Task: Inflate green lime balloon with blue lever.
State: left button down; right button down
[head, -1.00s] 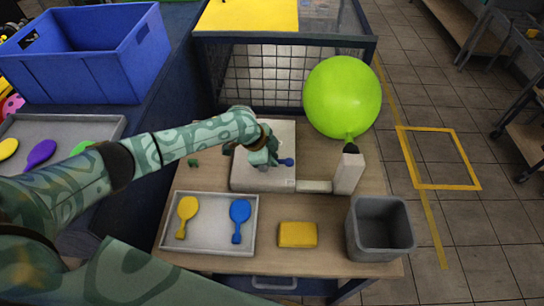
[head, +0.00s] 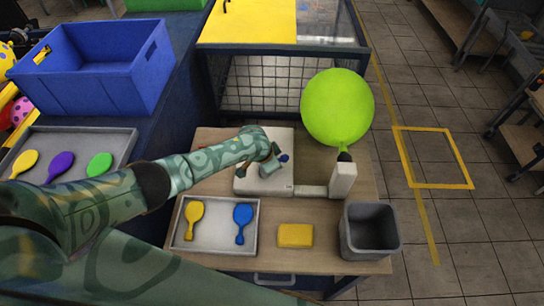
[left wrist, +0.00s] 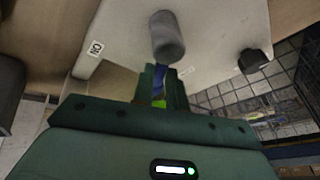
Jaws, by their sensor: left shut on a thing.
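The lime green balloon (head: 337,106) is large and round. It stands upright on the black nozzle (head: 344,157) at the top of the pump's white post (head: 343,180). The pump's pale body (head: 250,187) lies to the left on the wooden table. My left gripper (head: 273,165) is over the body, shut on the blue lever (head: 284,157), whose rounded end shows beside the fingers. In the left wrist view a strip of the blue lever (left wrist: 158,88) shows between the fingers (left wrist: 160,92); the rest is hidden. My right gripper is in neither view.
A tray (head: 217,247) with a yellow and a blue flat balloon, a yellow block (head: 296,235) and a grey bin (head: 371,230) stand along the table's front. A mesh-sided cage (head: 262,85) stands behind. A blue crate (head: 95,80) and another tray (head: 120,143) are at left.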

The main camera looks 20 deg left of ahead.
pick_arm(q)
jog(key=n, duration=0.1)
jog(key=n+y+p, duration=0.1)
jog(key=n, duration=0.1)
jog(key=shift+w+a+p, duration=0.15)
jog(key=shift+w+p, duration=0.05)
jog(key=shift+p, duration=0.1)
jog(key=n, duration=0.1)
jog(key=n+y, duration=0.1)
jog(key=shift+w+a+n, duration=0.15)
jog(key=shift+a+n, duration=0.15)
jog(key=n, duration=0.1)
jog(key=n+y, duration=0.1)
jog(key=shift+w+a+f+n+y, duration=0.1)
jog(key=shift+a+n+y, duration=0.2)
jog(key=shift+a+n+g+y+b, duration=0.2)
jog(key=shift+n+g+y, duration=0.05)
jog(key=shift+n, duration=0.55)
jog(key=shift+a+n+g+y+b, duration=0.2)
jog(key=shift+n+g+y, duration=0.05)
jog(key=shift+n, duration=0.55)
jog(key=shift+a, duration=0.1)
jog(key=c, duration=1.4)
grip_release()
